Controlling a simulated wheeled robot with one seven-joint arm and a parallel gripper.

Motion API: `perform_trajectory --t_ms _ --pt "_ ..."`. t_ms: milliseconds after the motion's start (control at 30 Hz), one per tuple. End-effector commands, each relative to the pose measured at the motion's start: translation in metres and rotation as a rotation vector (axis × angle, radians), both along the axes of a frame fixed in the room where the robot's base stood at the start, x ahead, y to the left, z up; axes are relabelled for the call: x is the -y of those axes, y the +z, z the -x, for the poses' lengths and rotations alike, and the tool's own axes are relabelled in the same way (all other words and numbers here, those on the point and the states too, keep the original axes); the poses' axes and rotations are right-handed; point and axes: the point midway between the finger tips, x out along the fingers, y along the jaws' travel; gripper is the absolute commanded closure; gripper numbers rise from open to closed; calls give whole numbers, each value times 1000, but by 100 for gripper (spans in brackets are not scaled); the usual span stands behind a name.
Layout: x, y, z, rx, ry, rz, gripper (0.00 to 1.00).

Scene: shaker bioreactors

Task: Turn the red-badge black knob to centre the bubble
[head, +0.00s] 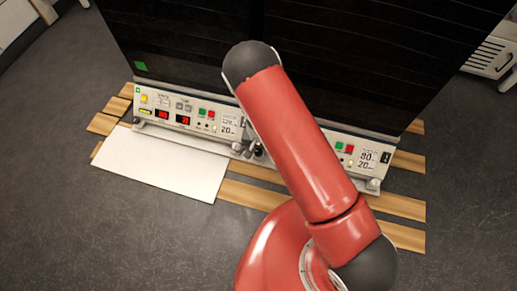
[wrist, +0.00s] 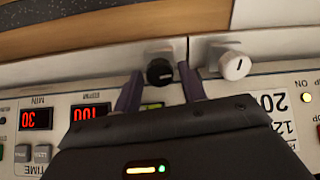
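A black knob (wrist: 159,71) with a white mark line shows in the wrist view, on the low front edge of the machine. No red badge can be made out on it. My gripper (wrist: 160,78) is open, with one dark finger on either side of the black knob and narrow gaps showing; contact cannot be told. A white knob (wrist: 236,67) with a dark mark sits to the right, outside the fingers. The bubble cannot be made out. In the head view, my red arm hides most of the gripper and part of the panel.
The control panel (head: 162,101) has red displays and coloured buttons, below large black doors (head: 180,45). A white sheet (head: 165,165) lies on wooden slats (head: 250,193) in front. Another red display (wrist: 90,112) shows in the wrist view. Grey floor (head: 60,225) is clear at left.

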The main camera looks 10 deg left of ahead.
Motion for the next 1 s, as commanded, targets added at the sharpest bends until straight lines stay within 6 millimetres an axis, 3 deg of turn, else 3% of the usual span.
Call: perform_trajectory --t_ms 33,267,567,833,867,1000 --pt "0 0 0 0 0 0 66" --pt "0 0 0 0 0 0 94" --pt "0 0 0 -1 -127 0 94" --pt "0 0 0 0 -135 0 94" --pt "0 0 0 0 -135 0 68" --pt "0 0 0 0 -135 0 50"
